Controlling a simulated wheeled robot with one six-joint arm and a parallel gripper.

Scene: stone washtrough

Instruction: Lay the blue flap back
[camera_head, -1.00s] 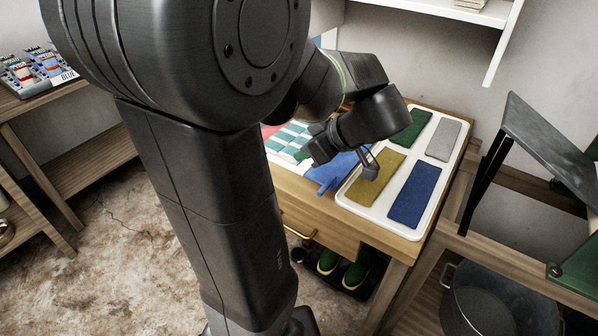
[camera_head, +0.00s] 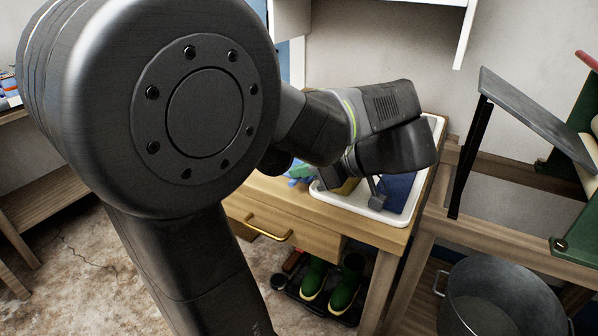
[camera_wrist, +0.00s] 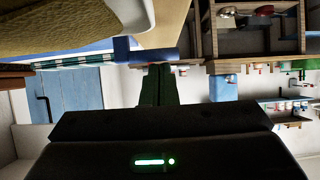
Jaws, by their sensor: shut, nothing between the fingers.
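The blue flap (camera_wrist: 122,48) shows in the wrist view as a short blue piece jutting at the table edge, beside the striped teal-and-white cloth (camera_wrist: 75,62). In the head view my arm hides most of it; only a small blue and teal patch (camera_head: 300,170) shows left of the tray. My gripper (camera_head: 376,196) is shut and empty, low over the white tray at its olive and blue pads. Its dark fingers also show in the wrist view (camera_wrist: 158,84), apart from the flap. Whether the fingertips touch the tray or a pad is not clear.
The white tray (camera_head: 362,212) lies on the wooden table, with an olive pad (camera_head: 346,186) and a blue pad (camera_head: 398,188). A drawer with a brass handle (camera_head: 267,228) is below. A metal tub (camera_head: 500,300) and wooden rack stand right. A wall shelf hangs above.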

